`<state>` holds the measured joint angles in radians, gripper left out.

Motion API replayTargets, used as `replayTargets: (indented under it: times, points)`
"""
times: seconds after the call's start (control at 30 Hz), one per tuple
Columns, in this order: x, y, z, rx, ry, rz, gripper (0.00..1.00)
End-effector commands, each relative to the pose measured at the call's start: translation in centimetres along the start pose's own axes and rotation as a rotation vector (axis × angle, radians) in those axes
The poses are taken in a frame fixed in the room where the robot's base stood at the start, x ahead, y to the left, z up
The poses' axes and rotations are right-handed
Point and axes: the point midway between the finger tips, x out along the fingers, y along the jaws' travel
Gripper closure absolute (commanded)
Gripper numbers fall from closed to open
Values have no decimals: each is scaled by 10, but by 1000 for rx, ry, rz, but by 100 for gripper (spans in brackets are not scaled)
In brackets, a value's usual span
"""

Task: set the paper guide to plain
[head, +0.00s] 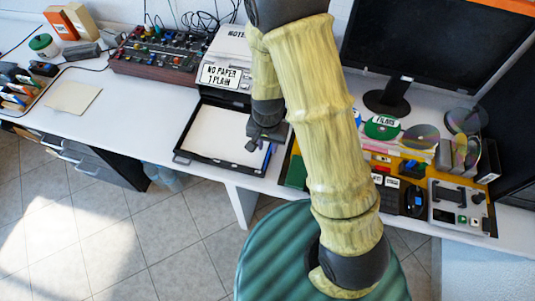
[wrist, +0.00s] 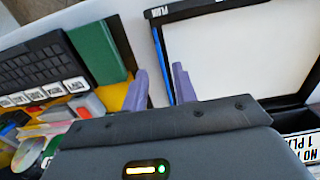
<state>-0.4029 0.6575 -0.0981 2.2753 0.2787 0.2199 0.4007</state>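The paper tray (head: 186,158) is a black frame with white paper (head: 214,133) in it, pulled out in front of the printer (head: 232,45). In the wrist view, a narrow blue strip (wrist: 162,60), which may be the paper guide, runs along the tray's left side near a corner marked PLAIN (wrist: 164,11). My gripper (wrist: 161,82) points at this side of the tray. Its two purple fingers are apart, one left of the tray edge and one over the blue strip's side. I see nothing held between them. Whether a finger touches the strip is unclear.
The printer carries a sign (head: 220,76) reading NO PAPER 1 PLAIN. A green block (wrist: 95,52) and a black key panel (wrist: 38,70) lie beside the tray. The desk left of the tray is fairly clear.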

Motion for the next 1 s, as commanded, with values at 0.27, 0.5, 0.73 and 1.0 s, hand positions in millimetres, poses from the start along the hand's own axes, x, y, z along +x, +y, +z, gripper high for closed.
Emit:
replayTargets:
  times: [0.27, 0.5, 0.73, 1.0]
  points:
    - [44, 0, 0, 2, -2, 2, 72]
    - [59, 0, 0, 1, 0, 0, 72]
    - [59, 0, 0, 1, 1, 0, 72]
    - [58, 0, 0, 0, 1, 0, 100]
